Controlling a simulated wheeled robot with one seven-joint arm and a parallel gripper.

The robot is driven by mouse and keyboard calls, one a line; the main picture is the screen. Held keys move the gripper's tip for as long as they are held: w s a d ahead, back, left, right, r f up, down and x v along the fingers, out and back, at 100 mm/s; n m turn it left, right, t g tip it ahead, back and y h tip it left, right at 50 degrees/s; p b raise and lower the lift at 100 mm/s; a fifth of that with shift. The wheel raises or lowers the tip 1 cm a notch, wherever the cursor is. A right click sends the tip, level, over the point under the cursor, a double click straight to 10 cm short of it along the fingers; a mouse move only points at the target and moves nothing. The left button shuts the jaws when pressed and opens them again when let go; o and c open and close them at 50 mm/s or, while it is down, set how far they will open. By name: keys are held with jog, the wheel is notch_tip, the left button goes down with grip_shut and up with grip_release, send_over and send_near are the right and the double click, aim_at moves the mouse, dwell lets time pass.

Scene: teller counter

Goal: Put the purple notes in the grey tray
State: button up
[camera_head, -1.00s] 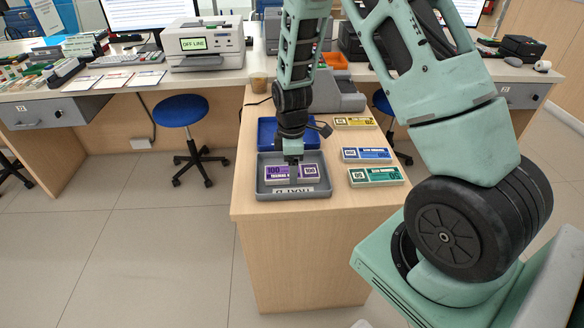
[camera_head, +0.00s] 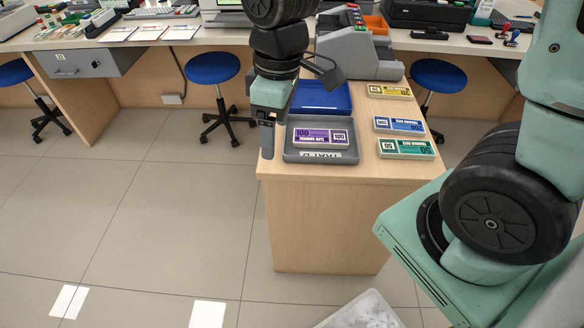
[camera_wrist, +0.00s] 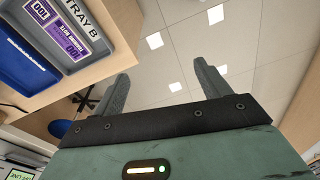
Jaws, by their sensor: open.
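The purple notes (camera_head: 321,137), a banded bundle marked 100, lie flat inside the grey tray (camera_head: 349,156) on the wooden counter. They also show in the wrist view (camera_wrist: 58,38), in the grey tray labelled TRAY B (camera_wrist: 100,12). My gripper (camera_head: 267,138) is to the left of the tray, raised by the counter's left edge and apart from the notes. In the wrist view its two fingers (camera_wrist: 160,90) are spread wide, with only floor between them.
A blue tray (camera_head: 334,97) sits behind the grey one. Yellow notes (camera_head: 390,91), blue notes (camera_head: 398,125) and green notes (camera_head: 406,148) lie to the right. A grey machine (camera_head: 360,55) stands behind. Open floor lies left of the counter.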

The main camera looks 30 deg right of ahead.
jog(key=s+a+r, duration=0.1)
jog(key=s+a, duration=0.1)
jog(key=s, duration=0.4)
jog(key=s+a+r+m, duration=0.1)
jog(key=s+a, duration=0.2)
jog(key=s, duration=0.4)
jog(key=shift+m, duration=0.3)
jog(key=shift+a, duration=0.1)
